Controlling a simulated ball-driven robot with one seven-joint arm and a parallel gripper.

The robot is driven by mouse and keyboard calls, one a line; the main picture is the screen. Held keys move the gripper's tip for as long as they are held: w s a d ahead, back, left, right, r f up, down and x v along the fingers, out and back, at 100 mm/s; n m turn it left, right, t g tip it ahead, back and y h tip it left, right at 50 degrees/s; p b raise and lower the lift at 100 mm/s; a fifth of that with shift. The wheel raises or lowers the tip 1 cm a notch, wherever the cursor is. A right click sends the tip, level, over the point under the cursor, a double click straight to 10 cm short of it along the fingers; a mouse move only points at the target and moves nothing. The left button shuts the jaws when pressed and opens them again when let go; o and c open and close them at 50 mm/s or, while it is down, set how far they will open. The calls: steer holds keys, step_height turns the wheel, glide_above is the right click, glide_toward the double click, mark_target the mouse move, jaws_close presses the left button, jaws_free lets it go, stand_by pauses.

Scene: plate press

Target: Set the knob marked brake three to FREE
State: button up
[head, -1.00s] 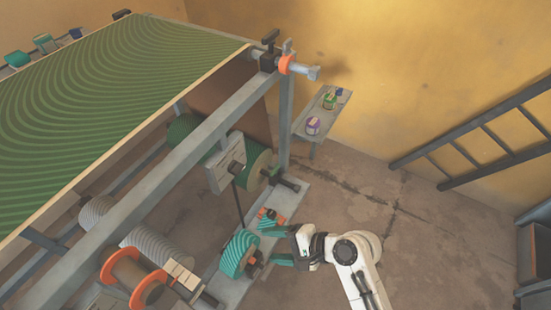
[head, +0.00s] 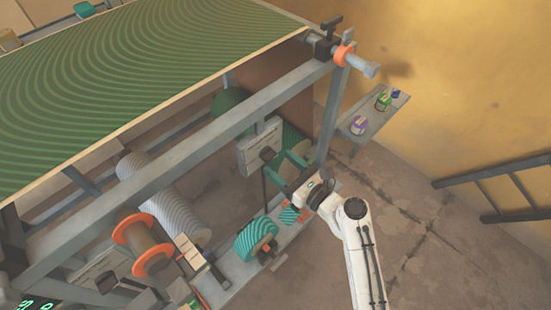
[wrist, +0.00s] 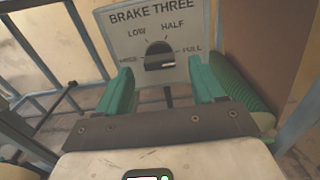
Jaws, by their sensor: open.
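The brake three panel (wrist: 125,42) is a grey plate lettered BRAKE THREE, with LOW, HALF and FULL readable and a left-hand word partly blurred. Its dark round knob (wrist: 158,55) sits in the middle. I cannot tell surely which mark it points to. In the head view the panel (head: 246,150) hangs from the press frame, with the knob (head: 267,154) on its face. My gripper (wrist: 160,78) has green fingers spread apart, one on each side of the knob in the wrist view, with nothing between them. In the head view my gripper (head: 285,163) is just right of the knob.
A green roller (wrist: 240,85) lies close to the right finger. The grey frame beam (head: 190,155) runs above the panel. A teal-striped roll (head: 255,238) sits on the low shelf below my arm. A small bench (head: 372,122) with jars stands by the wall.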

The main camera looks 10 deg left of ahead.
mark_target(273, 158)
steer(key=shift+x, duration=1.55)
steer(key=c, duration=1.1)
